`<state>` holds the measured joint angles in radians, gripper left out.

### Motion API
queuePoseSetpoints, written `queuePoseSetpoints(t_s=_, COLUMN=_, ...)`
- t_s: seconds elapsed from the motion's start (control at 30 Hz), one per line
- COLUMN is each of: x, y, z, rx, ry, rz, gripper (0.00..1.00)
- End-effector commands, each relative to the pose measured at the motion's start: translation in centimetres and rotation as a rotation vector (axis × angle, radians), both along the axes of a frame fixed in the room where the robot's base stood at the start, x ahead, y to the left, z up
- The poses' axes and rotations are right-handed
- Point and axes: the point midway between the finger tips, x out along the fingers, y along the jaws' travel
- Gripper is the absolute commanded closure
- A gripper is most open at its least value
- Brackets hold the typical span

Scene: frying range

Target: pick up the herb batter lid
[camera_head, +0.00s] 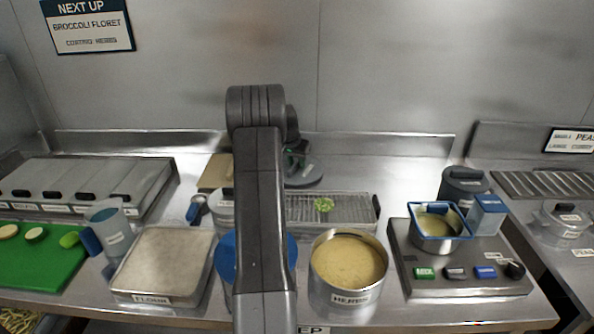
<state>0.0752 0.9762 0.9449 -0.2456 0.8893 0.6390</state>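An open steel pot labelled HERBS (318,285) stands uncovered at the front centre, full of pale batter (349,262). A round grey lid-like disc (310,177) lies on the counter behind the wire rack. I see no readable label on it, so I cannot tell for sure that it is the herb batter lid. My gripper (297,156) is mostly hidden behind my arm, just above or at this disc. I cannot tell whether it touches the disc or whether its fingers are open or shut.
A wire rack (352,207) with a green floret stands behind the pot. A blue-topped container (226,252) is partly behind my arm. A flour tray (165,262) is left; a station with buttons (420,288) and a blue-rimmed pan (436,243) is right.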

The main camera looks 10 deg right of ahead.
Motion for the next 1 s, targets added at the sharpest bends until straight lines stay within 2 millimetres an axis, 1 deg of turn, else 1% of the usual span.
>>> queuePoseSetpoints(t_s=0.03, x=0.0, y=0.0, z=0.0, rx=0.0, ry=0.0, rz=0.0, gripper=0.82)
queuePoseSetpoints(t_s=0.1, x=0.0, y=0.0, z=0.0, rx=0.0, ry=0.0, rz=0.0, gripper=0.95)
queuePoseSetpoints(t_s=0.13, x=0.0, y=0.0, z=0.0, rx=0.0, ry=0.0, rz=0.0, gripper=1.0)
queuePoseSetpoints(t_s=0.4, x=0.0, y=0.0, z=0.1, rx=0.0, ry=0.0, rz=0.0, gripper=1.0)
queuePoseSetpoints(t_s=0.5, x=0.0, y=0.0, z=0.5, rx=0.0, ry=-0.002, rz=0.0, gripper=1.0)
queuePoseSetpoints(t_s=0.57, x=0.1, y=0.0, z=1.3, rx=0.0, ry=-0.005, rz=0.0, gripper=1.0)
queuePoseSetpoints(t_s=0.8, x=0.1, y=0.0, z=6.2, rx=0.0, ry=-0.005, rz=0.0, gripper=1.0)
queuePoseSetpoints(t_s=0.9, x=0.1, y=0.0, z=8.0, rx=-0.001, ry=-0.004, rz=0.001, gripper=1.0)
queuePoseSetpoints(t_s=1.0, x=0.0, y=-0.1, z=9.4, rx=-0.001, ry=-0.003, rz=-0.001, gripper=1.0)
